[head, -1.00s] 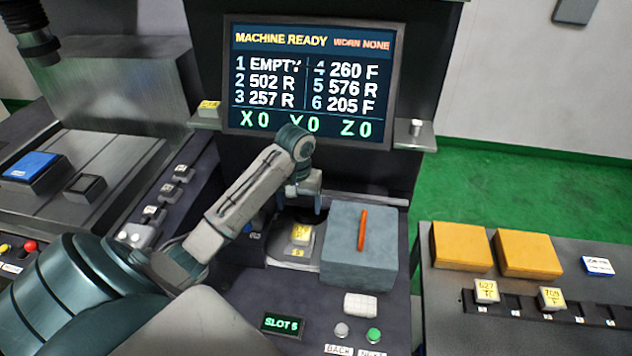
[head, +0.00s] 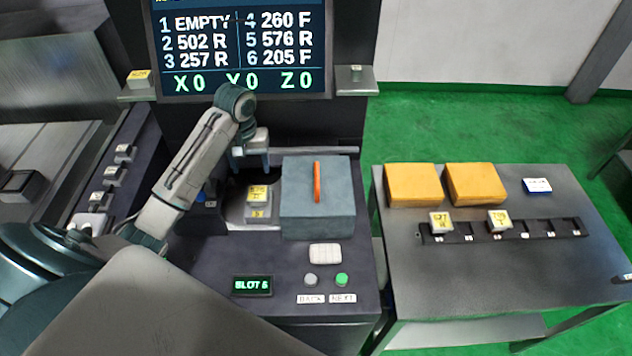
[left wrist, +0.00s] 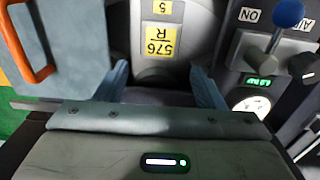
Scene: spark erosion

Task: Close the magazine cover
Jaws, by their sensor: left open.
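The magazine cover (head: 318,212) is a blue-grey block with an upright orange handle (head: 317,182). In the head view it stands right of an opening in the console, where a holder with a yellow label (head: 258,203) is exposed. In the left wrist view the cover (left wrist: 75,45) and its orange handle (left wrist: 28,50) are at the upper left. My left gripper (head: 251,160) is open and empty, behind and above the opening, left of the cover. In the wrist view a holder labelled 576 R (left wrist: 160,45) shows between and beyond the fingers. My right gripper is not in view.
A screen (head: 240,50) stands behind. The console front has a slot display (head: 252,286), a white pad (head: 325,254), a grey button (head: 310,280) and a green one (head: 341,280). A side table (head: 400,270) with orange blocks and a holder rack stands right. A blue-knobbed lever (left wrist: 288,14) is near the gripper.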

